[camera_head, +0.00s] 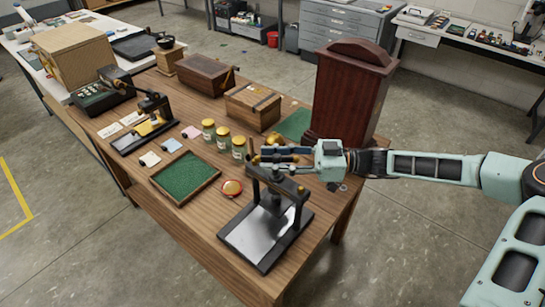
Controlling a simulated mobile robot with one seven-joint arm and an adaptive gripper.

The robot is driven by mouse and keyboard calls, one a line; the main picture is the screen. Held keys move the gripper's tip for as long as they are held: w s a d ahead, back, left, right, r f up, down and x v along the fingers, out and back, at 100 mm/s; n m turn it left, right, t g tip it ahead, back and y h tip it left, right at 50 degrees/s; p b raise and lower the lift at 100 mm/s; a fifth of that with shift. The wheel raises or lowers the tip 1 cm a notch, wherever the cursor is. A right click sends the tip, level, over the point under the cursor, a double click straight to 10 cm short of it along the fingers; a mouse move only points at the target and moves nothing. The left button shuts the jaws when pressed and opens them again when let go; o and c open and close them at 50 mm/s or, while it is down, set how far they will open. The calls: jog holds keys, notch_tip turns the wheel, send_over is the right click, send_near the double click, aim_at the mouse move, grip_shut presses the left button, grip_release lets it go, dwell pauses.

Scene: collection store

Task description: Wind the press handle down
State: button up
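A small black press (297,222) stands at the front right of the wooden table, with a bright flat plate in its base and a dark crossbar on top. Brass-coloured knobs (256,160) sit above the crossbar; these seem to belong to its handle. My gripper (268,153) reaches in from the right, level, with its fingers beside these knobs at the top of the press. The fingers overlap the handle in the picture, so I cannot tell whether they touch it or how far they are closed.
A tall dark red wooden case (345,95) stands close behind my gripper. A black stand (153,105) is at the left.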

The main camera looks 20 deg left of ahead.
jog(key=shift+c, duration=0.6)
grip_shut()
jog(key=shift+d+f+m+t+b, duration=0.1)
jog(key=shift+m+t+b, duration=0.4)
jog(key=shift+t, duration=0.1)
